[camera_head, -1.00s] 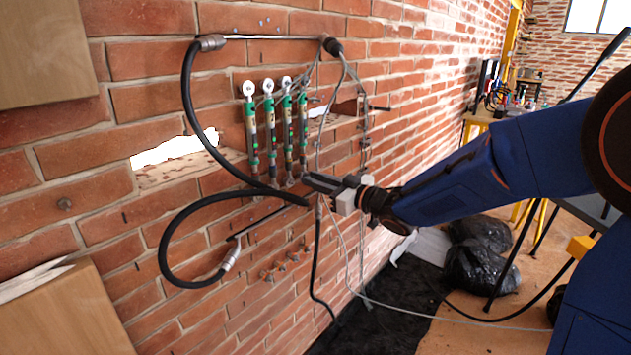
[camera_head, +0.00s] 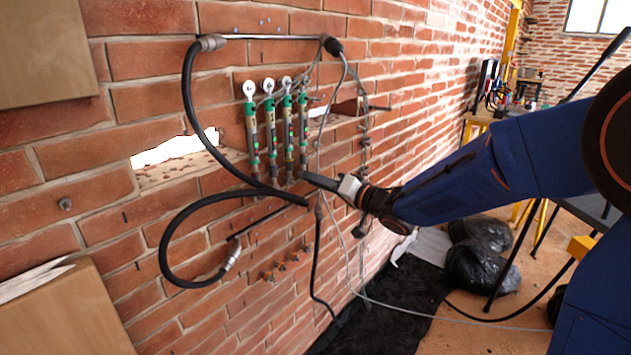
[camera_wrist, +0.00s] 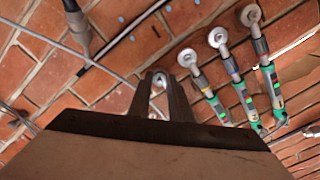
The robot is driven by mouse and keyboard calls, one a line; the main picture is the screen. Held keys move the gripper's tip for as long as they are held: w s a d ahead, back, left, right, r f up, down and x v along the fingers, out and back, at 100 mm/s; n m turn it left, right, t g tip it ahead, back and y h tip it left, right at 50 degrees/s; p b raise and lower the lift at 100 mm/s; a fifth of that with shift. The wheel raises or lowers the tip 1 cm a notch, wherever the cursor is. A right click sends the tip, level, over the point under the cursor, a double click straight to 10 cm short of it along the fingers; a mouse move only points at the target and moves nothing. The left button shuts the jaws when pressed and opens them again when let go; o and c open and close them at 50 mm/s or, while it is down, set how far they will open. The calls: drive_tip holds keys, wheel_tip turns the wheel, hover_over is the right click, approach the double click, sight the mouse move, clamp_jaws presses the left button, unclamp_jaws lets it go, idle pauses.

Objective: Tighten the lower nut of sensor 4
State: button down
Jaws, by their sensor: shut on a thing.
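Three other sensors (camera_wrist: 208,88) show to the right of the fingers, with free round metal ends. The body of the sensor at my gripper is hidden in the wrist view.
A thick black hose (camera_head: 190,120) loops left of the sensors and passes close to my fingertips. Thin grey cables (camera_head: 345,230) hang beside my gripper. A hole (camera_head: 175,150) opens in the wall at the left. Black bags (camera_head: 480,262) lie on the floor.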

drive_tip(key=shift+f+m, duration=0.1)
drive_tip(key=shift+m, duration=1.1)
drive_tip(key=c, duration=1.6)
unclamp_jaws()
drive_tip(key=shift+d, duration=0.1)
drive_tip(key=v, duration=1.7)
drive_tip(key=shift+s+d, duration=0.15)
